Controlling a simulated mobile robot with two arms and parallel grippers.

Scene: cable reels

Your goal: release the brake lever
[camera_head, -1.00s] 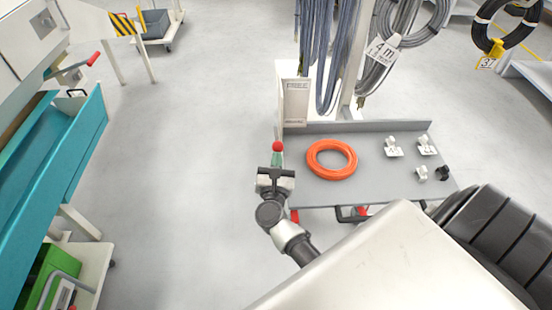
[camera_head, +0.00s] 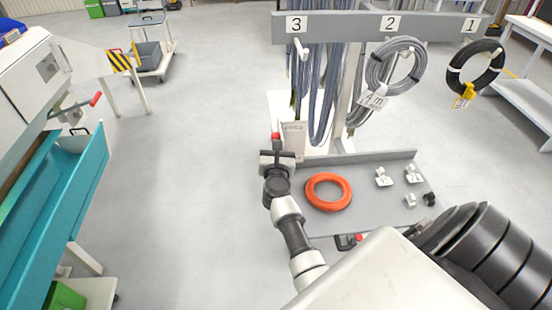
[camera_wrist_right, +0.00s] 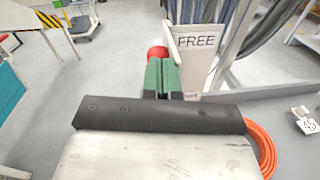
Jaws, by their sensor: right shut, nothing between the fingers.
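A red knob (camera_head: 276,136) stands at the left front of the reel rack, beside a white plate (camera_head: 293,137). In the right wrist view the knob (camera_wrist_right: 157,52) is just beyond my fingertips, and the plate (camera_wrist_right: 197,55) reads FREE. The lever's shaft is hidden behind my gripper. My right gripper (camera_head: 277,149) is at the knob in the head view. Its green fingers (camera_wrist_right: 161,68) are together, with nothing visible between them. Whether they touch the knob is unclear. My left gripper is not in view.
The rack's grey base tray (camera_head: 300,165) holds an orange cable coil (camera_head: 328,207) and small white pieces (camera_head: 383,177). Cable loops hang above on a numbered bar (camera_head: 345,27). A teal machine (camera_head: 75,185) with a red-handled lever (camera_head: 95,99) stands left. Floor between is clear.

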